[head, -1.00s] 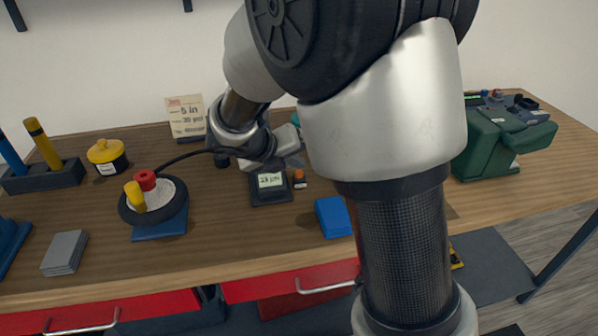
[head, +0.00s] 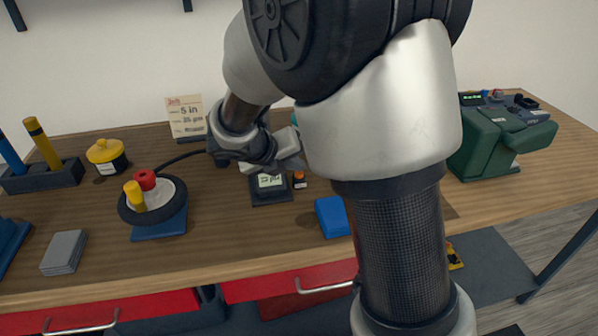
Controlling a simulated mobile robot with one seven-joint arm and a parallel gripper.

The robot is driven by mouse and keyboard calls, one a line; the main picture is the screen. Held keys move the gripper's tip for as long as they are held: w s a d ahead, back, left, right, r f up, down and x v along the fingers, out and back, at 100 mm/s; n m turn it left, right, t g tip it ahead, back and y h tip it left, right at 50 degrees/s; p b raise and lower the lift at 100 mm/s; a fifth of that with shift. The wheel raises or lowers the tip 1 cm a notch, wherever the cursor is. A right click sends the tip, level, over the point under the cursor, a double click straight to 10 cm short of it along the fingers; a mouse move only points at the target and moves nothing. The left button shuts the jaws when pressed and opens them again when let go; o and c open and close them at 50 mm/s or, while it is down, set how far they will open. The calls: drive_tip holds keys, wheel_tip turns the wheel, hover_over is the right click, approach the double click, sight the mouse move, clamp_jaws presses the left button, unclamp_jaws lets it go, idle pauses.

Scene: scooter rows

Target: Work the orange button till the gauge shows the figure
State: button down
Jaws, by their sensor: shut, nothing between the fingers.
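The gauge (head: 270,191) is a dark box with a pale lit screen, lying on the bench in the head view. Its figure is too small and partly covered to read surely; "psi" seems to follow it. A card (head: 186,115) at the back seems to read "5 in" and "35 psi". A black hose runs from the small wheel (head: 152,201) toward the gauge.
A blue box (head: 332,217) lies right of the gauge. A yellow pot (head: 107,155), a holder with blue and yellow sticks (head: 42,177) and grey plates (head: 64,252) are at left. A green machine (head: 490,142) stands at right. My arm hides the bench's middle right.

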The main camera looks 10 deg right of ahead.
drive_tip(key=shift+s+a+f, duration=0.1)
drive_tip(key=shift+a+f, duration=0.05)
drive_tip(key=shift+f, duration=0.35)
idle(1.2)
drive_tip(key=shift+r, duration=0.15)
drive_tip(key=shift+a+r+p, duration=0.1)
drive_tip(key=shift+r+p, duration=0.85)
drive_tip(key=shift+p, duration=0.15)
drive_tip(key=shift+r, duration=0.1)
drive_tip(key=r+p, duration=0.5)
drive_tip(key=shift+d, duration=0.2)
